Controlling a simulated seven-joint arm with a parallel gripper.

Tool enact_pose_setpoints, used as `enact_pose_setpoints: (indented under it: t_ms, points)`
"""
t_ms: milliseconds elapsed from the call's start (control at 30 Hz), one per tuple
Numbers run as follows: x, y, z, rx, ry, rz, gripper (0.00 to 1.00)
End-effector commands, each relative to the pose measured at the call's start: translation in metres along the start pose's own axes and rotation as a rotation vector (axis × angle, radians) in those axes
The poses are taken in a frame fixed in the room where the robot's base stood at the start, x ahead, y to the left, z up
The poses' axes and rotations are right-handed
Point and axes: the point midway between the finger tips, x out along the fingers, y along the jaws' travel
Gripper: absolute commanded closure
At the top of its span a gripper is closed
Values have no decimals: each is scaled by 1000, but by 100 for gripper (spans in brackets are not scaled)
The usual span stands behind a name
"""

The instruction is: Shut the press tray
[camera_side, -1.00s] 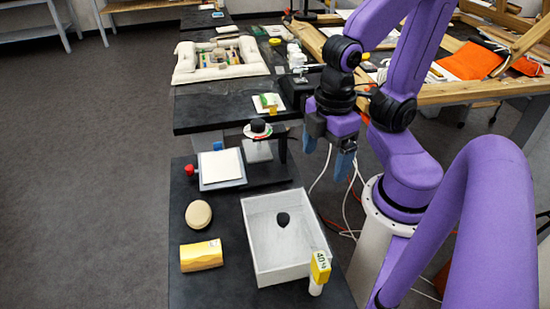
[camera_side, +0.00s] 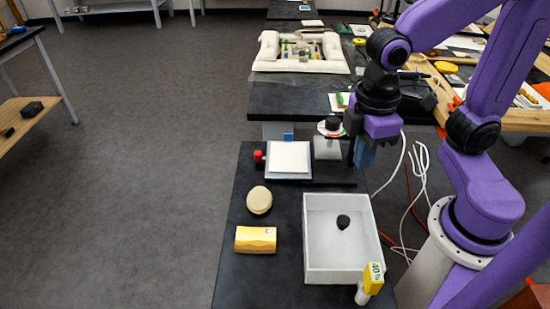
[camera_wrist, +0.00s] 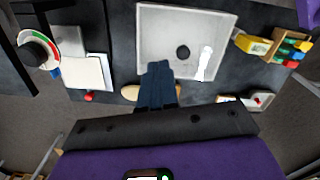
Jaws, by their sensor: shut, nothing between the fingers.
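The press (camera_side: 331,128), with a round black-topped head, stands at the back of the near black table. Its tray (camera_side: 288,176) sits out to the left of the head and carries a flat white sheet. A red knob (camera_side: 258,156) is at the tray's left, and a small blue piece (camera_side: 288,137) stands behind it. In the wrist view the press head (camera_wrist: 38,53) and tray (camera_wrist: 103,88) are at the left. My gripper (camera_side: 364,165) points down, shut and empty, to the right of the press and apart from the tray. Its blue fingers (camera_wrist: 157,68) also show in the wrist view.
A white bin (camera_side: 340,276) with a black lump (camera_side: 343,222) stands in front. A yellow bottle (camera_side: 372,280) is at its corner. A beige disc (camera_side: 259,200) and a yellow block (camera_side: 255,240) lie left of the bin, in front of the tray.

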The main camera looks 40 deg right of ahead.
Motion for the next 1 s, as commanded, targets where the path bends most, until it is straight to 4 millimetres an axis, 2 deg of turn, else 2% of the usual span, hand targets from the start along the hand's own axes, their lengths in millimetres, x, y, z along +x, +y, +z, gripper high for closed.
enact_pose_setpoints:
  t_ms: [33,200,367,500,733,900,1000]
  points:
    - [-2,10,-23,14,-20,3,100]
    - [-6,48,-88,57,-86,7,100]
    - [0,90,-142,98,-147,4,100]
    - [14,129,-181,137,-199,-4,100]
    - [48,192,-225,203,-285,-30,100]
    - [73,227,-237,244,-330,-52,100]
    - [82,238,-240,257,-346,-61,100]
